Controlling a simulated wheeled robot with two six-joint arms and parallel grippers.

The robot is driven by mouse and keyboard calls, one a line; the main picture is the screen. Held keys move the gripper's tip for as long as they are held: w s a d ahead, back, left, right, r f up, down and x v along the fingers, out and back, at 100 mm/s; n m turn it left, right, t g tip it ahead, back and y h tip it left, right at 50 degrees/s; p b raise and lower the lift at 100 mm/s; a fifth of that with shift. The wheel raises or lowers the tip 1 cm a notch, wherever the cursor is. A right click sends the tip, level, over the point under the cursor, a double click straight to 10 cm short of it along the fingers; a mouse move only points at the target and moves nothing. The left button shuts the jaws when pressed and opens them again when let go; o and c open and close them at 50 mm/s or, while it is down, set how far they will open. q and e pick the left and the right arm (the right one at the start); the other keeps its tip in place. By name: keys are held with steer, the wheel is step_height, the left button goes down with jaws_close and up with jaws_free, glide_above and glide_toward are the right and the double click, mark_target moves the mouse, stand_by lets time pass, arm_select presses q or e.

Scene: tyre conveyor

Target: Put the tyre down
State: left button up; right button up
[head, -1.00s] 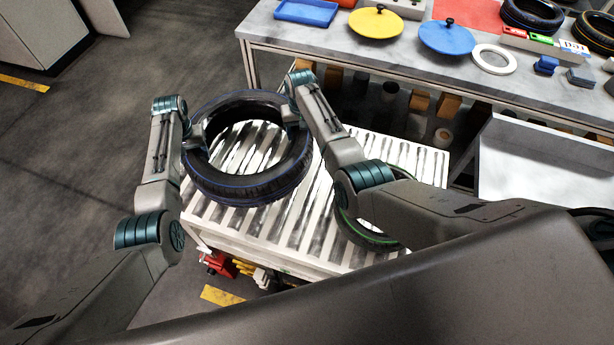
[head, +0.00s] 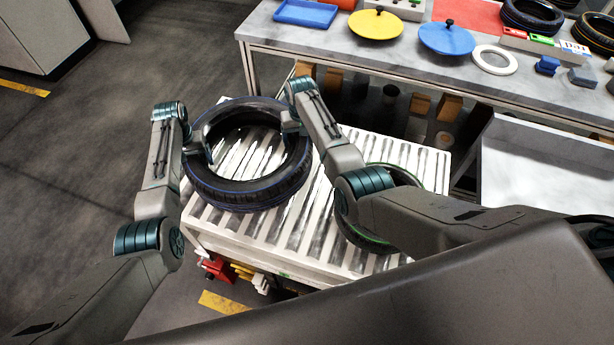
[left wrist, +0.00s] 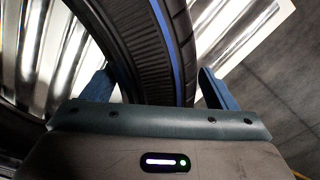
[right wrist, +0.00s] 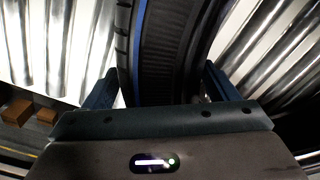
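A black tyre with a blue stripe (head: 250,195) is held roughly level over the left part of the white roller conveyor (head: 290,235). I cannot tell whether its underside touches the rollers. My left gripper (head: 196,148) is shut on its left side, one finger inside the ring and one outside. The left wrist view shows the tyre wall (left wrist: 150,50) between the blue fingers (left wrist: 155,85). My right gripper (head: 298,122) is shut on its right side. The right wrist view shows the tyre (right wrist: 165,50) between those fingers (right wrist: 160,82).
A green-striped tyre (head: 358,236) lies on the conveyor to the right, partly hidden by my right arm. Behind stands a marble-topped table (head: 350,50) with a blue tray (head: 306,12), yellow lid (head: 376,25), blue lid (head: 447,39), white ring (head: 494,60) and more tyres (head: 532,15).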

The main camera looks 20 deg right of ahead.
arm_select(q)
steer(key=shift+w+r, duration=0.1)
steer(key=shift+w, duration=0.05)
arm_select(e)
steer(key=shift+w+f, duration=0.1)
arm_select(q)
step_height(320, 180, up, 12)
steer(key=shift+f, duration=0.2)
steer(key=shift+r, duration=0.1)
arm_select(e)
step_height(320, 180, up, 12)
stand_by(0.3)
stand_by(0.4)
